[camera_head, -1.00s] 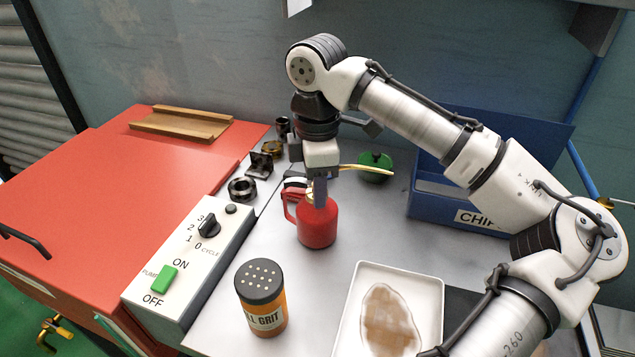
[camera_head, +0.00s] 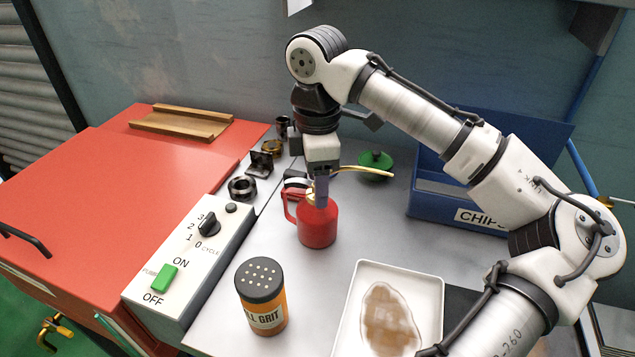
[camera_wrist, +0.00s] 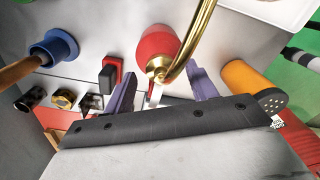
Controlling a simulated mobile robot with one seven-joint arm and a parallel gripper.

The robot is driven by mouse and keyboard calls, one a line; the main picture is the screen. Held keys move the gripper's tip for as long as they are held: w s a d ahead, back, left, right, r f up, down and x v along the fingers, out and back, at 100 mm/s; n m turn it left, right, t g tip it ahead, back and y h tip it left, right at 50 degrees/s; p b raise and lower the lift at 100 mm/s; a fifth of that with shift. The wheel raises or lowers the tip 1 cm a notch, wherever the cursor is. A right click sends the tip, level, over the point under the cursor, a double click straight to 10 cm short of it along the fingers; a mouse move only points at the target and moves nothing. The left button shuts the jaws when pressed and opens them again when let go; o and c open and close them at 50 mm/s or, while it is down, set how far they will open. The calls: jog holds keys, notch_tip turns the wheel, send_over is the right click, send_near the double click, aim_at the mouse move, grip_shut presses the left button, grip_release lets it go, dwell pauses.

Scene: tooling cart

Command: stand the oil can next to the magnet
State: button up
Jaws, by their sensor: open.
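The red oil can (camera_head: 317,226) with a brass spout stands upright on the grey top; it also shows in the wrist view (camera_wrist: 157,45). My gripper (camera_head: 321,190) points down at the can's top. In the wrist view my gripper (camera_wrist: 162,76) is open, with one purple-grey finger on each side of the can's neck and handle area; I cannot tell whether they touch it. A small red-and-black block (camera_wrist: 110,72), which may be the magnet, lies beyond the left finger in the wrist view. In the head view it is partly hidden behind the can and gripper (camera_head: 295,183).
An orange grit shaker (camera_head: 262,297) stands in front of the can, left of a white tray (camera_head: 348,335). A switch box (camera_head: 190,262) is at left. Small black and brass parts (camera_head: 243,188) line the back left. A blue chip bin (camera_head: 430,203) and green round object (camera_head: 374,170) are behind right.

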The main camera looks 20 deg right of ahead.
notch_tip(320, 180, up, 11)
dwell(0.3)
